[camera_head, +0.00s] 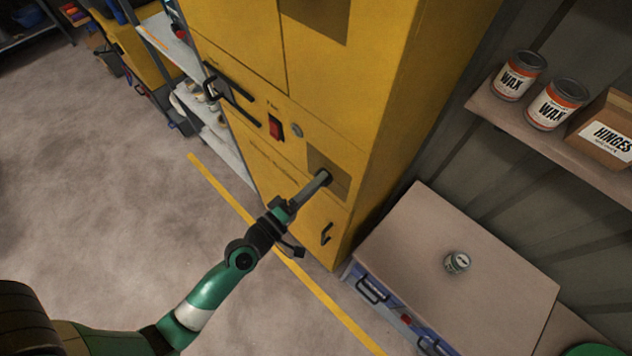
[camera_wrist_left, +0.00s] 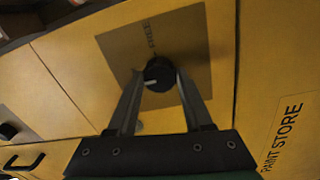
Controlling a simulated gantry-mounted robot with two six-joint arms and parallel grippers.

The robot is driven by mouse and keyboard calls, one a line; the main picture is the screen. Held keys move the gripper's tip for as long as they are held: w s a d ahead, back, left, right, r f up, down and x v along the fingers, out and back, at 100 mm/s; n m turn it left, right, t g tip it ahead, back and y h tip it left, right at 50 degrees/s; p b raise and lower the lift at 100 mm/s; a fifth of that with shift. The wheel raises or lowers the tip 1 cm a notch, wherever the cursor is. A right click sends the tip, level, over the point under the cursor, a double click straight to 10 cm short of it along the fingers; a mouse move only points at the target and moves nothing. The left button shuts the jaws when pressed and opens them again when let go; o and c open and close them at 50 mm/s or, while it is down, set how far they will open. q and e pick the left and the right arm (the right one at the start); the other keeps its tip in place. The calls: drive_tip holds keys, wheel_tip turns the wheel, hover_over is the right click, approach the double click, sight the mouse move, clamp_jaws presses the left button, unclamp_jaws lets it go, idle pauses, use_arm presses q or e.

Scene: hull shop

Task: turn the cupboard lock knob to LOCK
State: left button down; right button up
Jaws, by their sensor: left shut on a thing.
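The yellow cupboard (camera_head: 375,100) stands in the middle of the head view. A round black knob (camera_wrist_left: 158,72) sits on a brownish square plate (camera_wrist_left: 196,42) on its front. My left gripper (camera_head: 322,180) reaches the plate from the lower left in the head view, where its fingertips largely cover the knob. In the left wrist view the two fingers of my left gripper (camera_wrist_left: 162,84) are shut on the knob, one on each side. A small pale mark shows on the knob's lower left. My right gripper is out of view.
A red switch (camera_head: 276,127), a round grey fitting (camera_head: 296,131) and a black handle (camera_head: 326,234) are on the cupboard front. A blue cabinet with a brown top (camera_head: 430,225) stands to the right, with a small can (camera_head: 457,262) on it. Open floor (camera_head: 110,180) lies left.

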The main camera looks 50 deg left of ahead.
use_arm(q)
drive_tip(key=shift+c, duration=1.6)
unclamp_jaws()
drive_tip(key=s+d+b, duration=0.1)
drive_tip(key=s+b, duration=0.5)
drive_tip(key=s, duration=0.5)
drive_tip(key=shift+s+f, duration=0.25)
drive_tip(key=shift+d, duration=0.15)
